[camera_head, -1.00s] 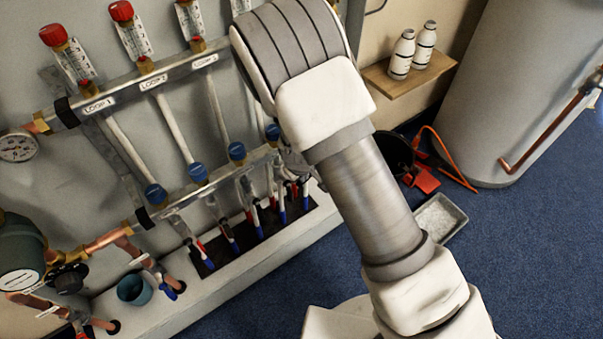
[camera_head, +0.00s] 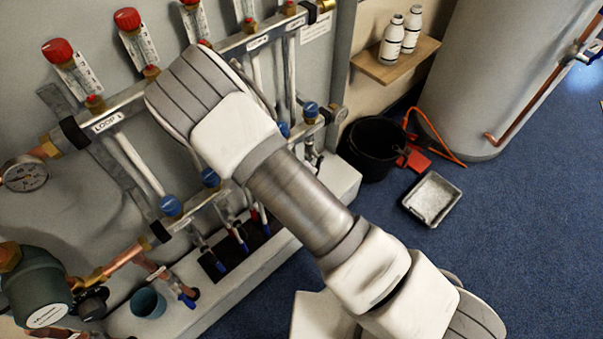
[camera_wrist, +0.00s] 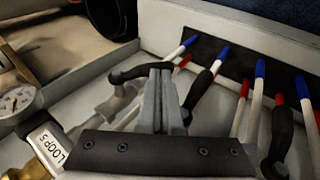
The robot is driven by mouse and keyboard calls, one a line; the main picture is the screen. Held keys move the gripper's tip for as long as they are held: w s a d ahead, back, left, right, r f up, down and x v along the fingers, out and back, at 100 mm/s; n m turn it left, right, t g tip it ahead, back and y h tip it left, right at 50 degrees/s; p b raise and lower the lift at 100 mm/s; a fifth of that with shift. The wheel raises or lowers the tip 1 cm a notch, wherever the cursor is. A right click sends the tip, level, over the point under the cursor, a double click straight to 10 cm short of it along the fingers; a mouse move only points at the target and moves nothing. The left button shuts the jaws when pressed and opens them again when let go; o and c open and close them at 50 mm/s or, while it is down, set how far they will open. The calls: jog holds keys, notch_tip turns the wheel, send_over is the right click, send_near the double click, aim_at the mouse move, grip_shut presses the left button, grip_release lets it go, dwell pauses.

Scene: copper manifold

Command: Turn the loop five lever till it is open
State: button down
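In the wrist view a white label reading LOOP 5 (camera_wrist: 48,146) is at the lower left. A black curved lever (camera_wrist: 128,73) is beyond it, beside my fingertips. I take this for the loop five lever. My gripper (camera_wrist: 161,70) shows as two narrow grey fingers close together, with no clear gap between them. The fingers overlap the lever's right end in the picture, so I cannot tell whether they touch it. A second black lever (camera_wrist: 203,84) is just right of the fingers. In the head view my arm hides the gripper.
Red- and blue-ended pipes (camera_wrist: 258,85) rise close to the right in the wrist view. A pressure gauge (camera_head: 25,173) and green pump (camera_head: 36,284) are at the head view's left. A black bucket (camera_head: 372,148) and grey tray (camera_head: 433,198) stand on the open blue floor.

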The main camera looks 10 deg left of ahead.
jog(key=shift+w+d+f+b, duration=0.15)
jog(key=shift+w+d+f, duration=0.15)
jog(key=shift+f, duration=0.4)
jog(key=shift+w+d+f+b, duration=0.15)
jog(key=shift+w+d+f, duration=0.1)
jog(key=shift+f, duration=0.5)
jog(key=shift+w+d+f+b, duration=0.15)
jog(key=shift+w+d+f, duration=0.15)
jog(key=shift+f, duration=0.4)
jog(key=shift+w, duration=0.1)
jog(key=shift+a, duration=0.1)
